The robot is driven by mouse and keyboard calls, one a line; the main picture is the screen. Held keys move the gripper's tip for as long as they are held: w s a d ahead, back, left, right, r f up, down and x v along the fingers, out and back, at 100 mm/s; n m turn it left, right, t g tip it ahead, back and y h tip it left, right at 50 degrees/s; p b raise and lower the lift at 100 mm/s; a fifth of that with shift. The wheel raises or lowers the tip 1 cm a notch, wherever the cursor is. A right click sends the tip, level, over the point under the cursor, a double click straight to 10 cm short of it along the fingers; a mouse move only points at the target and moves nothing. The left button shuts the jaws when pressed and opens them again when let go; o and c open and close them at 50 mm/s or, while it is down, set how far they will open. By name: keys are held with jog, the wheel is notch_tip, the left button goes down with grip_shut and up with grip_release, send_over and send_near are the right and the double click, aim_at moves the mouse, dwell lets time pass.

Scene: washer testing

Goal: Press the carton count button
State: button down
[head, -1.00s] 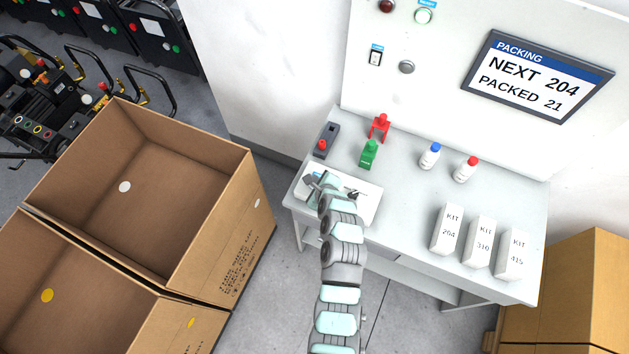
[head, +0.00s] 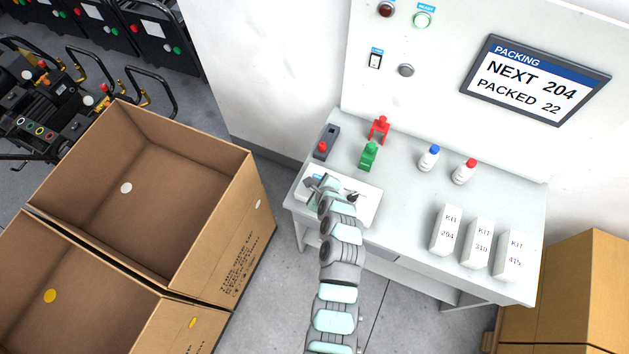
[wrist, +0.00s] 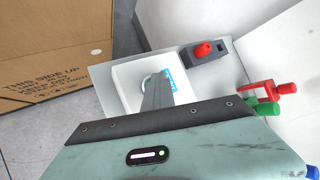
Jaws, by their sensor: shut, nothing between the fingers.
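The carton count button (wrist: 147,80) is mostly hidden behind my fingers in the wrist view; only part of its round rim shows, beside a blue label (wrist: 168,76). It sits on a white box (wrist: 124,72), at the table's front left corner in the head view (head: 331,175). My gripper (wrist: 158,78) is shut and empty, fingertips over the button; contact cannot be made out. It also shows in the head view (head: 312,183). The packing display (head: 535,80) reads NEXT 204 and PACKED 22.
Bottles and white kit cartons (head: 446,230) stand further right on the table. Open cardboard boxes (head: 215,225) are at left.

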jog(key=shift+s, duration=0.15)
notch_tip(320, 180, up, 6)
jog(key=p, duration=0.6)
jog(key=shift+r+p, duration=0.15)
jog(key=shift+p, duration=0.2)
dwell(0.5)
